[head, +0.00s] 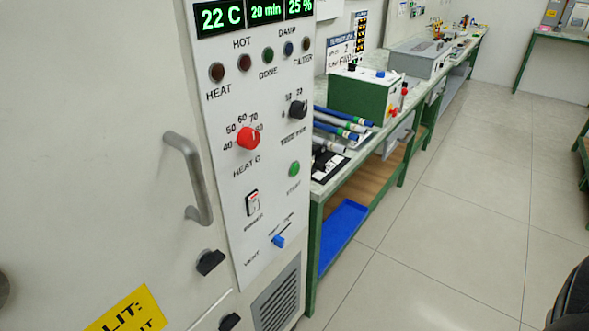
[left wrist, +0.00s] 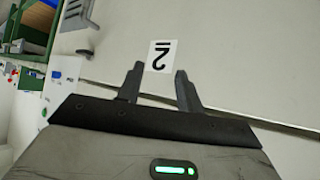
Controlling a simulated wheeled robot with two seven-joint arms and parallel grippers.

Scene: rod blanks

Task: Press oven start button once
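The oven (head: 110,130) fills the left of the head view, with a white control panel (head: 262,205) on its right part. The green start button (head: 294,168) sits on the panel, right of the red heat knob (head: 248,138). Nothing covers it. The displays above read 22 C, 20 min and 25 %. A toggle switch (head: 252,203) and a blue vent slider (head: 279,241) are lower down. My left gripper (left wrist: 160,82) shows only in the left wrist view, fingers apart and empty. My right gripper is in no view.
The oven's grey door handle (head: 190,178) sticks out left of the panel. Right of the oven, a long green-legged bench (head: 330,182) carries several rods and a green-and-white box (head: 365,97).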

